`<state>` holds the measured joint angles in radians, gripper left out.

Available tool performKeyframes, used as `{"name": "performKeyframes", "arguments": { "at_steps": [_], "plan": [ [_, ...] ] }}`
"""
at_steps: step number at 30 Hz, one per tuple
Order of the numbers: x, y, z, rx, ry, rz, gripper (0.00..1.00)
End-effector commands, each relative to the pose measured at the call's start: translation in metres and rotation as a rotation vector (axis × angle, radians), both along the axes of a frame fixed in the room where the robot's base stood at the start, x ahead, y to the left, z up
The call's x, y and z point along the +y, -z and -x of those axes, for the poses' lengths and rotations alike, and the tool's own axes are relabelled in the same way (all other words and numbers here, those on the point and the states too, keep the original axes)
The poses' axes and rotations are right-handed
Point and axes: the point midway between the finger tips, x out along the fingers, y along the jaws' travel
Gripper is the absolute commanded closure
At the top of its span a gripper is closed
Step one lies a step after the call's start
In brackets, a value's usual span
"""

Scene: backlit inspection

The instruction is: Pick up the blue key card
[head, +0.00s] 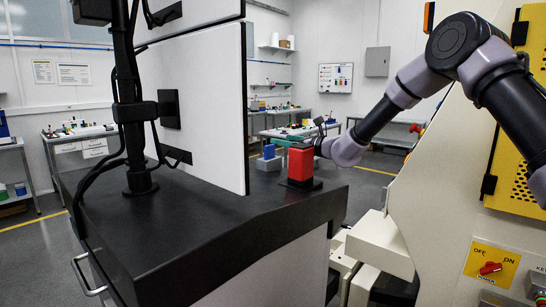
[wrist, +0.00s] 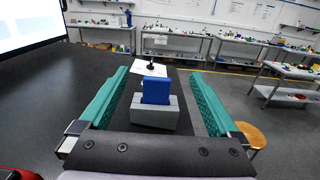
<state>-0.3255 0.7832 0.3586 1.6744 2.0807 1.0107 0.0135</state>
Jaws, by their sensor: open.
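The blue key card (wrist: 156,90) stands upright in a grey block-shaped holder (wrist: 154,117) on the dark counter. In the wrist view it lies between the two green fingers of my gripper (wrist: 158,75), which are spread apart with a gap on each side. Nothing is held. In the head view the blue card (head: 269,151) shows small above its grey holder (head: 265,164), beyond a red block. One green finger of my gripper (head: 284,142) shows beside the red block's top; the rest is hard to make out.
The red block (head: 299,165) stands on a black base at the counter's right edge. A large monitor panel (head: 200,105) rises at the left of the counter (head: 150,225). A white sheet and small dark object (wrist: 151,64) lie beyond the card. Workbenches stand farther back.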

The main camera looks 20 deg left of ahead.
Motion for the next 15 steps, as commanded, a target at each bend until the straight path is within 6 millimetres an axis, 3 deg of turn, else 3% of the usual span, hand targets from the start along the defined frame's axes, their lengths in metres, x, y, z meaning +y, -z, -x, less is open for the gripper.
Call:
{"name": "performKeyframes", "arguments": {
  "at_steps": [3, 7, 15],
  "plan": [
    [0.000, 0.029, 0.000, 0.006, 0.000, 0.002, 0.03],
    [0.000, 0.052, 0.000, 0.003, -0.001, 0.002, 0.03],
    [0.019, 0.051, -0.008, -0.001, -0.001, 0.000, 0.03]
  ]
}}
